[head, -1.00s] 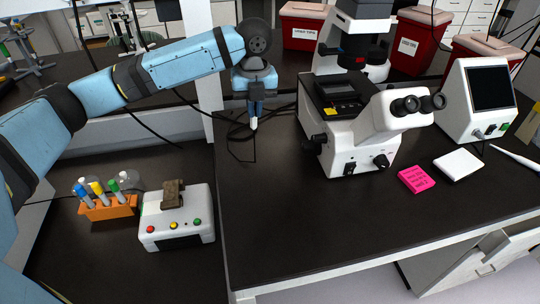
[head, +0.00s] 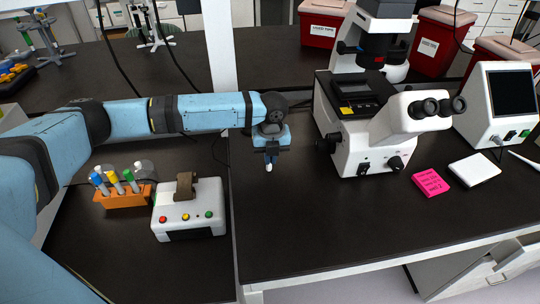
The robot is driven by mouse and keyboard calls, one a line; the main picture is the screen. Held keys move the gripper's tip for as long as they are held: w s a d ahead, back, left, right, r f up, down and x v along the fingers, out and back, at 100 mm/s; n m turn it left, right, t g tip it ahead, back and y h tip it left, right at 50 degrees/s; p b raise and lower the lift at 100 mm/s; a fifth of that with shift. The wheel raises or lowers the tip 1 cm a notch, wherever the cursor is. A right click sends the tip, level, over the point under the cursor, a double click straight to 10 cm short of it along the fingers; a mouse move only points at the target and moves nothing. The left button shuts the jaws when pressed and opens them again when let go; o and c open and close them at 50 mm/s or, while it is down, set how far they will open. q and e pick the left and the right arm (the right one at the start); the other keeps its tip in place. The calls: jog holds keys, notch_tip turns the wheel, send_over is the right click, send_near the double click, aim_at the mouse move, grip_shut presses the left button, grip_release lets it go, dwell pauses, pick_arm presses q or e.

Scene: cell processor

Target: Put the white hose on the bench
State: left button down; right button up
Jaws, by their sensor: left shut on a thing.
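My left gripper (head: 271,157) points down over the bench (head: 330,225), left of the microscope. It is shut on a small white piece (head: 268,168), which I take to be the end of the white hose. Only this short white tip shows below the fingers; the rest is hidden or too small to make out. I cannot tell whether the tip touches the bench top or hangs just above it. My right gripper is not in view.
A white microscope (head: 378,135) stands right of the gripper. A pink note pad (head: 431,182) and a white box (head: 474,170) lie farther right. A tube rack (head: 124,197) and a buttoned device (head: 190,213) stand at left. The bench front is clear.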

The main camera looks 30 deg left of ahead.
pick_arm(q)
jog(key=c, duration=1.7)
grip_release()
jog(key=shift+f, duration=0.1)
jog(key=o, duration=0.4)
notch_tip(320, 180, up, 12)
jog(key=shift+d+b, duration=0.15)
jog(key=shift+b, duration=0.15)
